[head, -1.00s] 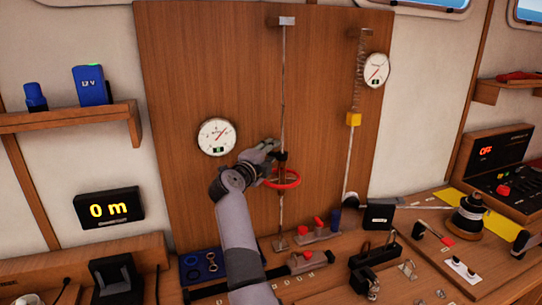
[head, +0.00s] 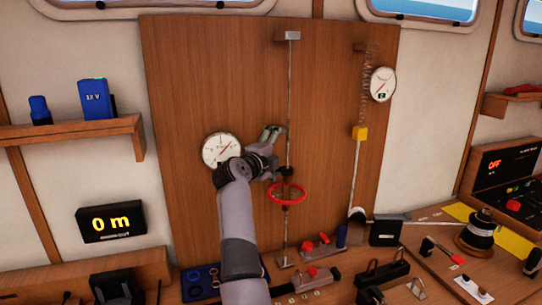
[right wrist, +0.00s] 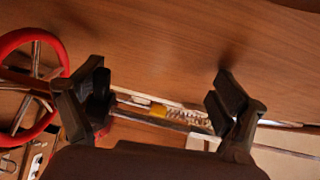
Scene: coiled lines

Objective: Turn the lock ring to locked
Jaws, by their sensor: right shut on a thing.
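A red handwheel (head: 273,195) sits on the upright rod (head: 289,100) in front of the wooden board, and its rim also shows at the left of the right wrist view (right wrist: 45,40). A small dark collar (head: 287,172) is on the rod just above the wheel; I cannot tell whether this collar or the wheel is the lock ring, nor read any lock mark. My right gripper (head: 272,133) is above and left of the collar, beside the rod and apart from the wheel. My left gripper is out of view.
A round dial (head: 221,149) is on the board behind my right wrist. A second rod with a yellow block (head: 360,133), a spring and another dial (head: 382,84) stands to the right. The bench below holds several small tools and a winch drum (head: 478,232).

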